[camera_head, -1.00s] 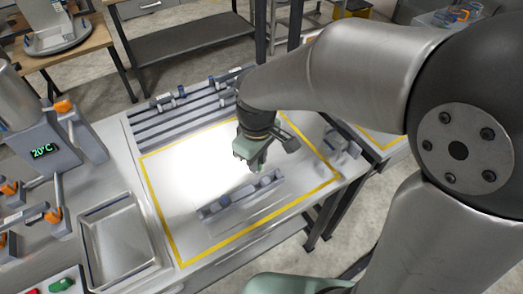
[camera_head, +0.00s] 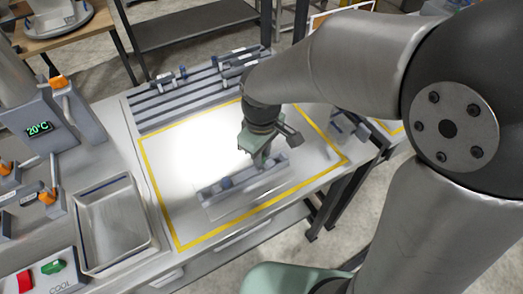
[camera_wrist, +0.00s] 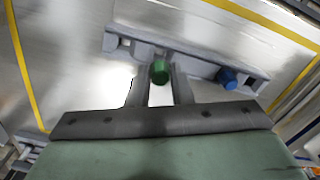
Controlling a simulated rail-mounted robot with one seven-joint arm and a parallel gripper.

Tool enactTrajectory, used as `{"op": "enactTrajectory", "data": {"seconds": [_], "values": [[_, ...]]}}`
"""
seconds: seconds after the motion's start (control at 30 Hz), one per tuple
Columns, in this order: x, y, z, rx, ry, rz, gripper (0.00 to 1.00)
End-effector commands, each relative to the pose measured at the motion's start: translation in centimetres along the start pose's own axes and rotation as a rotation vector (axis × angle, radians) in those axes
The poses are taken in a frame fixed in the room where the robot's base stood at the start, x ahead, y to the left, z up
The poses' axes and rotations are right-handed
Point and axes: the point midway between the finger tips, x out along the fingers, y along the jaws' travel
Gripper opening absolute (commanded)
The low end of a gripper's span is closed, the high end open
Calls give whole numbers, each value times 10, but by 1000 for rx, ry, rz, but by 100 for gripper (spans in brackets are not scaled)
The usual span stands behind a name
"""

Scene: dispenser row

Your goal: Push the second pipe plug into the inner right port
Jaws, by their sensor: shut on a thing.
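A long grey port block (camera_head: 240,184) lies on the bright worktop inside the yellow outline; it also shows in the wrist view (camera_wrist: 195,63). A blue plug (camera_wrist: 228,77) sits in the block toward its right end in the wrist view. My gripper (camera_head: 263,162) points down over the block. In the wrist view my gripper's fingers (camera_wrist: 163,80) are closed around a green plug (camera_wrist: 160,71), at the block's near edge left of the blue plug. How deep the green plug sits in a port cannot be told. The fingers hide part of the block.
A grooved rack (camera_head: 190,98) with several fittings stands at the back of the worktop. An empty metal tray (camera_head: 150,238) lies at the left, by a 20°C unit (camera_head: 38,129) with orange-handled valves. The worktop left of the block is clear.

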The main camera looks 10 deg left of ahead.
Motion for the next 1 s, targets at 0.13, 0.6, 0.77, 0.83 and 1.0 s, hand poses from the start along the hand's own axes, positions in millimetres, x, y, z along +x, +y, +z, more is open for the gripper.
{"op": "enactTrajectory", "data": {"seconds": [0.13, 0.6, 0.77, 0.83, 1.0], "values": [[0, 0, 2, 0, 0, 0, 0], [5, 0, 2, 0, 0, 0, 0], [11, 0, 2, 1, 0, 0, 0], [14, 0, 2, 1, 0, 0, 0], [20, 0, 2, 1, 0, 0, 0]]}}
